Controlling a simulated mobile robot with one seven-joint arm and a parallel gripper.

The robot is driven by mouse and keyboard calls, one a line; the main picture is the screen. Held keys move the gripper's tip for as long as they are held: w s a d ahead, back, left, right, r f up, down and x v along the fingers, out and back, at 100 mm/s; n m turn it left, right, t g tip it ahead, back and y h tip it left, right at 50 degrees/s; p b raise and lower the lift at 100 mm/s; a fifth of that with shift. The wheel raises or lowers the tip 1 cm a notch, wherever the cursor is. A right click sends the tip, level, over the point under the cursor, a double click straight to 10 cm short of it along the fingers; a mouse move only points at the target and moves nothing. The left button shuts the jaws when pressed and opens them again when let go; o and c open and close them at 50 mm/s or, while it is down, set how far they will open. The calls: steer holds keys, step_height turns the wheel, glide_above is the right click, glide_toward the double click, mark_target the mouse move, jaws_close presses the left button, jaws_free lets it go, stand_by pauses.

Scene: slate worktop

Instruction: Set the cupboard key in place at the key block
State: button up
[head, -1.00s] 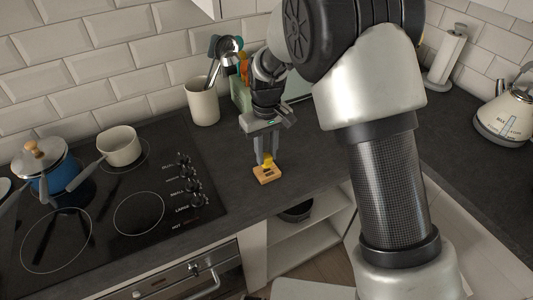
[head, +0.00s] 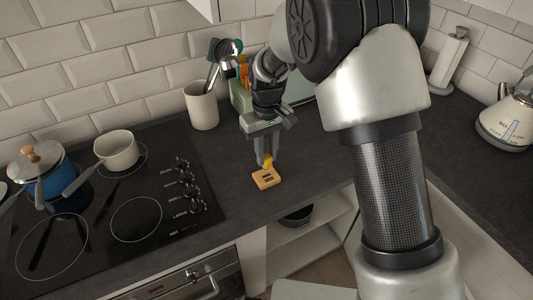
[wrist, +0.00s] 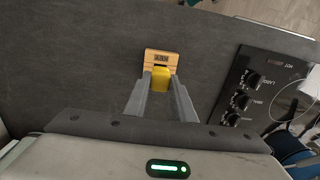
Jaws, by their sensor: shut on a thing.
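The cupboard key shows as a yellow piece (head: 267,160) between the fingertips of my gripper (head: 266,163). In the wrist view the yellow key (wrist: 161,78) is held between the two grey fingers (wrist: 161,90). The key block is a small light-wood block (head: 267,180) with dark slots, flat on the worktop. It also shows in the wrist view (wrist: 161,58), just beyond the key. My gripper is shut on the key, above and at the back edge of the block. The key's lower end is hidden, and I cannot tell whether it touches the block.
The black hob (head: 120,210) with its knobs lies left of the block. A utensil crock (head: 201,105) and a green holder (head: 240,96) stand behind. The worktop's front edge is close to the block, above an open shelf (head: 300,240). Bare worktop lies right of the block.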

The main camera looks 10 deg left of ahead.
mark_target(267, 164)
steer(key=shift+f+b, duration=1.45)
steer(key=shift+f, duration=0.8)
steer(key=o, duration=1.1)
step_height(267, 164, up, 17)
steer(key=shift+r, duration=0.2)
steer(key=shift+s, duration=0.15)
